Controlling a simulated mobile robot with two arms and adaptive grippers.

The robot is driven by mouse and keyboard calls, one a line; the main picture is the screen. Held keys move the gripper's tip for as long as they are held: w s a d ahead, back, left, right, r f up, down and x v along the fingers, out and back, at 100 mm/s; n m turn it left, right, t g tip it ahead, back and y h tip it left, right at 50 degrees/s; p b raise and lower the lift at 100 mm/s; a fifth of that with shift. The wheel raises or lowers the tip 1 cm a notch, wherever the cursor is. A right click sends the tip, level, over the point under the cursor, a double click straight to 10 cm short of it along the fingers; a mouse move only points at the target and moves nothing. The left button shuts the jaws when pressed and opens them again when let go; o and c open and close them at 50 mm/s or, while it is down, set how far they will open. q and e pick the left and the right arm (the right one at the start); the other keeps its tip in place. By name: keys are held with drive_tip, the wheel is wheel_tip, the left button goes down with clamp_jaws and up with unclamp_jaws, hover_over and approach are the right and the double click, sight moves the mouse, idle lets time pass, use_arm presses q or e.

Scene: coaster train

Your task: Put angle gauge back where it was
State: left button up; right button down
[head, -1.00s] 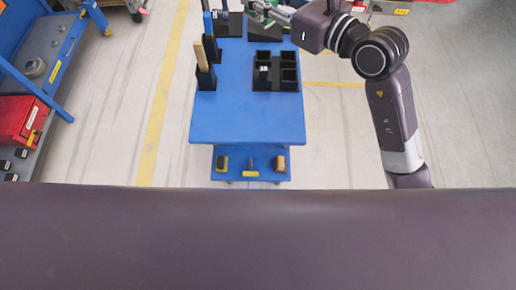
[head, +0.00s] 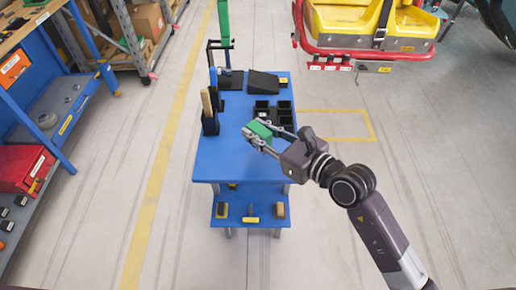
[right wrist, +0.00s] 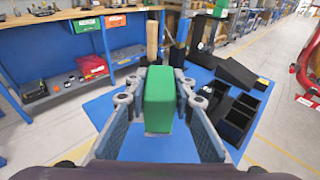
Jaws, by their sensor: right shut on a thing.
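My right gripper (head: 264,135) is shut on a green block (head: 259,130), and I cannot tell for sure whether this is the angle gauge. In the right wrist view the green block (right wrist: 160,98) stands upright between the two fingers, over the blue tabletop. In the head view it is in front of a black compartment tray (head: 273,122). A black wedge (head: 264,84) lies behind the tray. It also shows in the right wrist view (right wrist: 240,72). My left gripper is not in view.
The blue table (head: 225,160) has free room at its front. A wooden handle (head: 206,101) stands in a black holder at its left edge, with a tall green post (head: 223,25) behind. Blue shelving stands at left; a red-and-yellow seat car (head: 385,25) stands behind right.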

wheel_tip(320, 180, down, 2)
drive_tip(key=shift+f, duration=0.1)
wheel_tip(320, 180, down, 4)
drive_tip(key=shift+f+b, duration=0.1)
drive_tip(key=shift+b, duration=0.3)
drive_tip(key=shift+f, duration=0.25)
drive_tip(key=c, duration=1.7)
unclamp_jaws()
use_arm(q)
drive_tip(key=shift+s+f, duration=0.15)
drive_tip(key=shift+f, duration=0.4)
use_arm(e)
drive_tip(key=shift+o, duration=0.2)
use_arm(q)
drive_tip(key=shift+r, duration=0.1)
use_arm(e)
drive_tip(key=shift+r, duration=0.15)
